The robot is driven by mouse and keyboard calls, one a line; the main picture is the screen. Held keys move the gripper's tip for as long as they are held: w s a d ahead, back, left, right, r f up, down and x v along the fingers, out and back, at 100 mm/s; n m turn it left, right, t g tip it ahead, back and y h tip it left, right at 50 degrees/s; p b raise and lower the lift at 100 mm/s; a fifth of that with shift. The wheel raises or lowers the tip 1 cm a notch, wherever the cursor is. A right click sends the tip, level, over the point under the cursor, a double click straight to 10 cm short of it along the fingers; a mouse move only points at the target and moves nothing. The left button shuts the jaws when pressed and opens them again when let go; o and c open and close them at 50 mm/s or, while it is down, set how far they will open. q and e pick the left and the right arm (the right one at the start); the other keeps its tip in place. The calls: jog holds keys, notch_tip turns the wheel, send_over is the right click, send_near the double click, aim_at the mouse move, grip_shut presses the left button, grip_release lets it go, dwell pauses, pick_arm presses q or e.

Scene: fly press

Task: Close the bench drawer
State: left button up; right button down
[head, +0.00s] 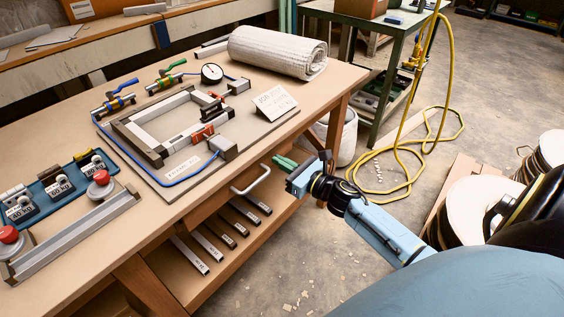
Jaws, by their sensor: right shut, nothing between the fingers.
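The bench drawer (224,195) shows as a wooden front just under the edge of the workbench top (60,140), with a pale U-shaped handle (252,180) on it. The drawer's inside is hidden and I cannot tell how far it stands out. My right gripper (284,163) has green fingertips pressed together, with nothing between them. It is just right of the handle, pointing left towards the bench, and looks apart from the handle. My left gripper is not in view.
Labelled metal bars (190,255) lie on the shelf below. A frame fixture (165,130), a rolled mat (278,53) and red-button controls (101,178) are on the bench top. A yellow hose (450,70) and white-topped drums (480,205) stand right. Floor between is mostly clear.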

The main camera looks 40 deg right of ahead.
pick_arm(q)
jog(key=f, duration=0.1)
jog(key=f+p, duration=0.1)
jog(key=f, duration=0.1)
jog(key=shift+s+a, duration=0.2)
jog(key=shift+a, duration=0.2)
pick_arm(e)
jog(key=v, duration=1.3)
jog(key=shift+f, duration=0.1)
